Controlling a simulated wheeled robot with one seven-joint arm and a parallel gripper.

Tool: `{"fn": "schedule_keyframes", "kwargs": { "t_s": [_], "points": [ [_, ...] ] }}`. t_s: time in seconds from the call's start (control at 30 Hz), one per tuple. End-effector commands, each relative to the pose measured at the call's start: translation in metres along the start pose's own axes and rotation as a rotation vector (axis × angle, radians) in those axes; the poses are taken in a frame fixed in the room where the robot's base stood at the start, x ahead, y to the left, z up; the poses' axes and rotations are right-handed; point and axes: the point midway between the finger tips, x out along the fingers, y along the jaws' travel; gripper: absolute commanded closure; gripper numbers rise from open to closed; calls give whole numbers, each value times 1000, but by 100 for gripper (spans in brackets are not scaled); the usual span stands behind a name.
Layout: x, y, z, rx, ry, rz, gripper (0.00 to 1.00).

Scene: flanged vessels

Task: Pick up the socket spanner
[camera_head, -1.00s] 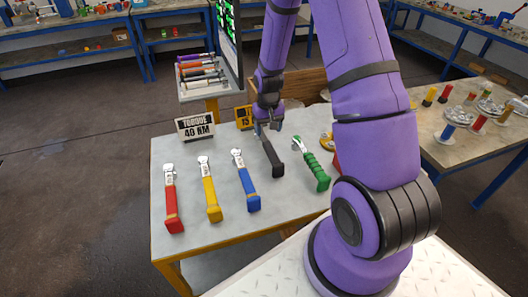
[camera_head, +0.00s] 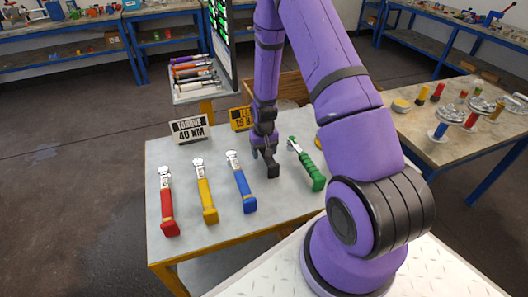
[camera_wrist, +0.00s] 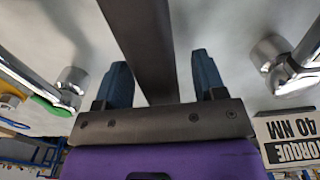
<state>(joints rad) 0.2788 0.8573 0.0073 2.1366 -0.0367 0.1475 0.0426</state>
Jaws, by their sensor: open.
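Several hand tools with coloured handles lie on the grey table (camera_head: 225,232). A black-handled tool (camera_head: 272,169) lies under my gripper (camera_head: 263,152), and most of it is hidden by the gripper. In the wrist view my gripper (camera_wrist: 162,82) is open, with its two fingers on either side of a long dark bar, the black tool (camera_wrist: 146,38). I cannot tell whether the fingers touch it. Which tool is the socket spanner is not clear from labels.
Blue (camera_head: 241,185), yellow (camera_head: 205,195) and red (camera_head: 167,205) tools lie to the left. A green tool (camera_head: 308,165) lies close on the right.

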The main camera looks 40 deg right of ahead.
Motion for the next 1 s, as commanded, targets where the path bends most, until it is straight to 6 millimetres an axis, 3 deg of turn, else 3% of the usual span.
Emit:
{"fn": "schedule_keyframes", "kwargs": {
  "t_s": [0.33,0.63,1.0],
  "points": [
    [7,0,0,0,0,0,36],
    [7,0,0,0,0,0,100],
    [1,0,-1,0,3,0,100]
  ]
}}
